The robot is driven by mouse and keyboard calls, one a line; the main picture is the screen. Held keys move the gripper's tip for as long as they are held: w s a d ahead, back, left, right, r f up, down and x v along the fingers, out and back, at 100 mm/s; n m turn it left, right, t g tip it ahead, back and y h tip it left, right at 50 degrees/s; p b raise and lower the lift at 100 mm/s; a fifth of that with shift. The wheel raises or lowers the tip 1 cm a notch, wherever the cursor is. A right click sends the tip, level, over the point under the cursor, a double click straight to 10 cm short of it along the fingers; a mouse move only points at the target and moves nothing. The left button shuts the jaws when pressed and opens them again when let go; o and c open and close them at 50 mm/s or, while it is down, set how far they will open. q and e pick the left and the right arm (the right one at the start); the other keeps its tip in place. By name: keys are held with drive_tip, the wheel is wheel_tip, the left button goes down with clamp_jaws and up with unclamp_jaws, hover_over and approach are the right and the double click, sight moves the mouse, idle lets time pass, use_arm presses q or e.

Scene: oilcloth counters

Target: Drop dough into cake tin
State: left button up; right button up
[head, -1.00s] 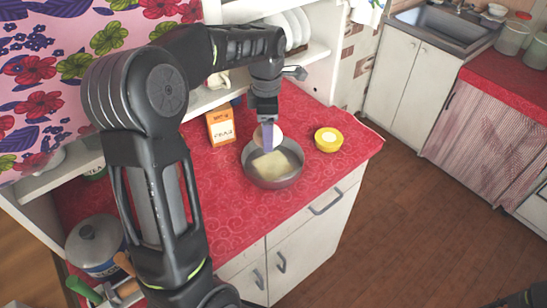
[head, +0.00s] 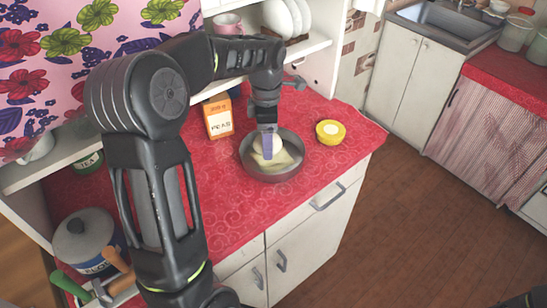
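The cake tin (head: 247,168) is a round grey metal tin on the red counter. A flat pale yellowish piece (head: 284,162) lies in it; I cannot tell whether it is paper or dough. My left gripper (head: 267,157) points straight down inside the tin's rim. A pale, rounded lump of dough (head: 257,144) shows on both sides of its purple finger, so the gripper appears shut on it. The finger hides the middle of the dough. The dough is low in the tin, touching or just above the pale piece. My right gripper is out of view.
An orange peas box (head: 218,118) stands left of the tin, and a yellow-rimmed round container (head: 330,132) sits to its right. A shelf with white plates (head: 284,18) is behind. The counter (head: 220,215) in front is clear.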

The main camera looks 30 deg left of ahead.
use_arm(q)
drive_tip(key=o, duration=1.6)
drive_tip(key=shift+r, duration=0.1)
wheel_tip(320, 180, up, 8)
drive_tip(key=shift+f+b, duration=0.15)
drive_tip(key=shift+b, duration=0.35)
